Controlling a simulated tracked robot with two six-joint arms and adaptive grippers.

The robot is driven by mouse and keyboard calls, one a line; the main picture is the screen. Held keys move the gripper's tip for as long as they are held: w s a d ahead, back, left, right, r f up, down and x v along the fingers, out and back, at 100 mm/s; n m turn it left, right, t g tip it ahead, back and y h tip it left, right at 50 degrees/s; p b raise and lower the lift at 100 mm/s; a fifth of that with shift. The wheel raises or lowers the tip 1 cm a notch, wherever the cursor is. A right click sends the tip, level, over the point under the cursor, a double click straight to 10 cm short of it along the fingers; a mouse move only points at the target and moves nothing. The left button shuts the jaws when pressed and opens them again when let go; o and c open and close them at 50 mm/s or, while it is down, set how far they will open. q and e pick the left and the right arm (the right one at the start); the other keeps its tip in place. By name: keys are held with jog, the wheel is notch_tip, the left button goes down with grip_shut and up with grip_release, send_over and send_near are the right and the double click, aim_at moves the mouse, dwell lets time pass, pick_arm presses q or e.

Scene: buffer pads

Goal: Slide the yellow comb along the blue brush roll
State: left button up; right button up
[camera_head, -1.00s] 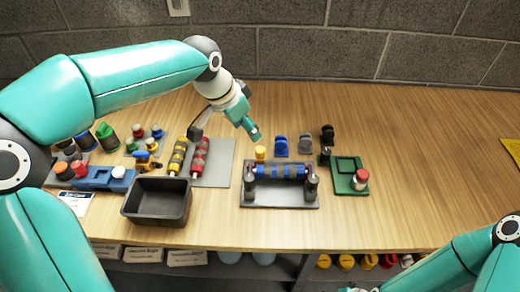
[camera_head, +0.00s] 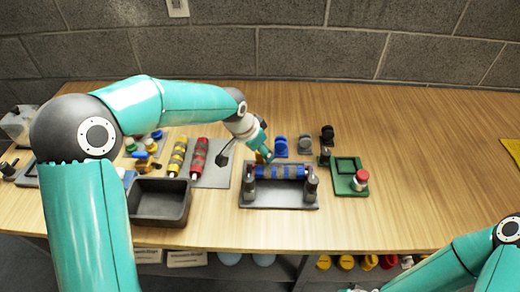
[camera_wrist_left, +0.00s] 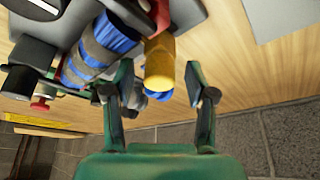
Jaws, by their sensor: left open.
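The blue brush roll (camera_head: 280,172) with grey bands lies between two posts on a grey stand (camera_head: 280,197) in the head view. It also shows in the left wrist view (camera_wrist_left: 88,57). The yellow comb (camera_wrist_left: 160,66) is in the left wrist view, between the open fingers of my left gripper (camera_wrist_left: 157,72), beside the end of the blue roll. I cannot tell whether the fingers touch it. In the head view my left gripper (camera_head: 267,155) hides the comb. Of my right arm, only the forearm and some dark parts at the bottom edge show; its finger state is unclear.
Blue (camera_head: 281,146), grey (camera_head: 305,143) and black (camera_head: 327,135) pieces stand behind the stand. A green frame (camera_head: 348,175) with a red knob is to the right. A black bin (camera_head: 160,202) and yellow and red rolls (camera_head: 199,157) are left.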

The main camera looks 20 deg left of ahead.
pick_arm(q)
jog(key=shift+c, duration=0.4)
grip_shut()
jog(key=w+d, duration=0.1)
jog(key=d, duration=0.2)
jog(key=w+d, duration=0.1)
jog(key=d, duration=0.3)
jog(key=w+d, duration=0.1)
jog(key=d, duration=0.2)
jog(key=shift+d, duration=0.15)
jog(key=shift+o, duration=0.4)
grip_release()
